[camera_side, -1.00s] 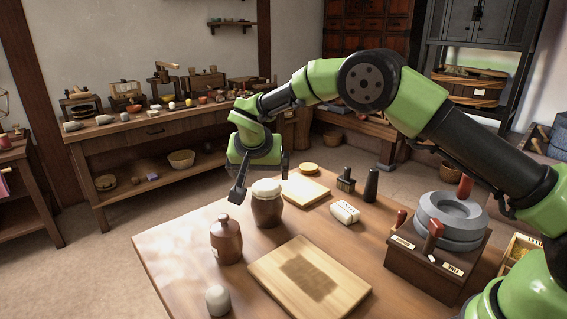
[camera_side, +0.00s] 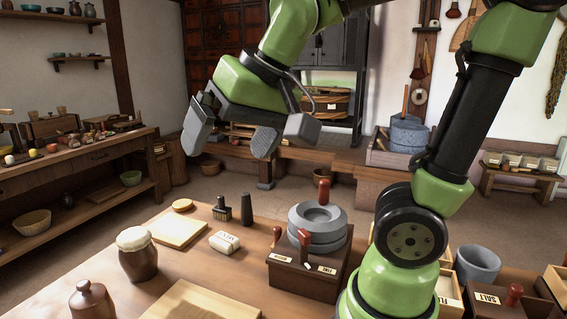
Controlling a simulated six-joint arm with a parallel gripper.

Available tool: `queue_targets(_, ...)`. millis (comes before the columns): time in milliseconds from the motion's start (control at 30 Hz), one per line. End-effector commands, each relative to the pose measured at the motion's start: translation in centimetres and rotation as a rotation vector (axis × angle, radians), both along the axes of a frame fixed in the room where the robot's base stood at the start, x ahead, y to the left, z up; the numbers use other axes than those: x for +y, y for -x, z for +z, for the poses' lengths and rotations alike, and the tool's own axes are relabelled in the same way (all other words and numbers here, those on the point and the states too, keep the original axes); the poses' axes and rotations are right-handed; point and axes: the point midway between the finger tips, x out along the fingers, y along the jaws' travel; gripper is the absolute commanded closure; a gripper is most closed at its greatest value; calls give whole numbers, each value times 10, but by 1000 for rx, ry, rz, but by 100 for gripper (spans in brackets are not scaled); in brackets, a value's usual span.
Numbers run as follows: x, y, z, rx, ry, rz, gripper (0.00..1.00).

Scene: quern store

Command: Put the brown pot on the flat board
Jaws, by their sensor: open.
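Two brown vessels stand on the table at the lower left. One is a round brown pot (camera_side: 138,262) with a pale cloth-like top. The other is a brown lidded jar (camera_side: 92,302) with a knob, cut off by the bottom edge. A smaller pale board (camera_side: 178,230) lies farther back. My gripper (camera_side: 231,138) is open and empty, high above the far side of the table, well apart from both vessels.
A white labelled block (camera_side: 224,242), a brush (camera_side: 221,208) and a dark upright cylinder (camera_side: 246,209) stand beyond the board. A stone quern (camera_side: 318,226) on a dark wooden box stands right of them. Bare tabletop lies between the round pot and the large board.

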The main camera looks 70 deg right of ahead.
Motion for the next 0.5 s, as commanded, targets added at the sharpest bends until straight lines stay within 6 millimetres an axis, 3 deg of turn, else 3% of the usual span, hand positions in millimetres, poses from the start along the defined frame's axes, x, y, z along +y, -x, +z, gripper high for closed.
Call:
queue_targets(33, 1, 19, -1, -27, -14, 22, 0)
queue_targets(100, 4, 40, -5, -56, -29, 54, 0)
queue_targets(200, 8, 60, -12, -88, -43, 89, 0)
queue_targets(500, 12, 75, -20, -113, -53, 120, 0)
